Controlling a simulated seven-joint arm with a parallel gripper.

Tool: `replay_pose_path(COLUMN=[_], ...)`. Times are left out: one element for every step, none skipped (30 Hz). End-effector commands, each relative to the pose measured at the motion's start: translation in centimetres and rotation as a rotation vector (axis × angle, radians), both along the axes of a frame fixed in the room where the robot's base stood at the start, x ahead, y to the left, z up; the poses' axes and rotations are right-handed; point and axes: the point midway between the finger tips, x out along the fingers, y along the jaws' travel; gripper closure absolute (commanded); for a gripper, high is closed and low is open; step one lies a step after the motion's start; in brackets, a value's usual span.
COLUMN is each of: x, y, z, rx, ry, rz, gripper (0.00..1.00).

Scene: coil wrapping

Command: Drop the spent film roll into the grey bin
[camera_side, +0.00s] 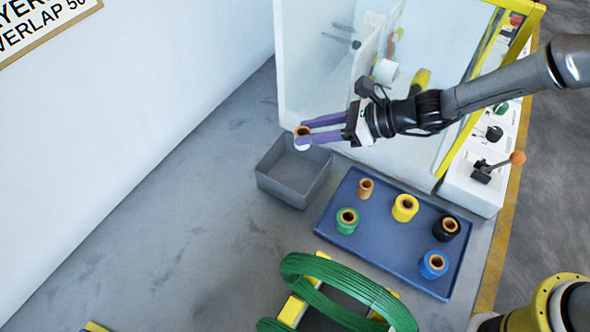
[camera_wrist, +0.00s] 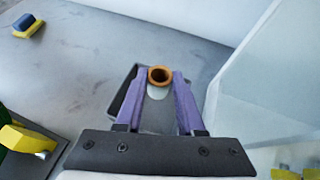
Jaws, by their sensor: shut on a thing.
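My gripper (camera_side: 303,136) has purple fingers and is shut on a small film roll (camera_side: 302,131) with an orange-brown core and a white lower part. In the wrist view the roll (camera_wrist: 160,76) sits between the two fingertips, upright, its open core facing the camera. The grey bin (camera_side: 293,172) is an open square box on the table. In the side view the roll is over the bin's back part, above the rim. In the wrist view the bin (camera_wrist: 121,100) lies beneath the fingers, partly hidden by them and the roll.
A blue tray (camera_side: 395,255) right of the bin holds several rolls: brown, green, yellow, black and blue. A white machine with a clear panel (camera_side: 315,75) stands close behind the bin. A green coil (camera_side: 350,290) is in front. The table left of the bin is clear.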

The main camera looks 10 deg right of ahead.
Motion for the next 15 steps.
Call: replay_pose_path(x=[-0.1,-0.1,-0.1,0.0,0.0,-0.1,-0.1,-0.1,-0.1,0.0,0.0,0.0,-0.1,-0.1,0.0], y=[0.0,0.0,0.0,0.0,0.0,0.0,0.0,0.0,0.0,0.0,0.0,0.0,0.0,0.0,0.0], z=[-0.5,-0.7,-1.0,-1.3,-1.6,-2.1,-2.5,-2.8,-3.2,-3.6,-3.9,-4.3,-4.6,-4.8,-5.1], rx=[-0.001,-0.001,-0.001,-0.002,-0.002,-0.002,-0.002,-0.002,-0.001,-0.001,-0.001,-0.002,-0.002,-0.002,-0.001], ry=[0.003,0.003,0.003,0.003,0.003,0.004,0.004,0.003,0.003,0.003,0.003,0.003,0.003,0.003,0.002], rz=[0.001,0.001,0.001,0.001,0.0,0.001,0.001,0.0,0.0,0.001,0.001,0.0,0.0,0.0,0.002], gripper=[1.0,1.0,1.0,1.0,1.0,1.0,1.0,1.0,1.0,1.0,1.0,1.0,1.0,1.0,1.0])
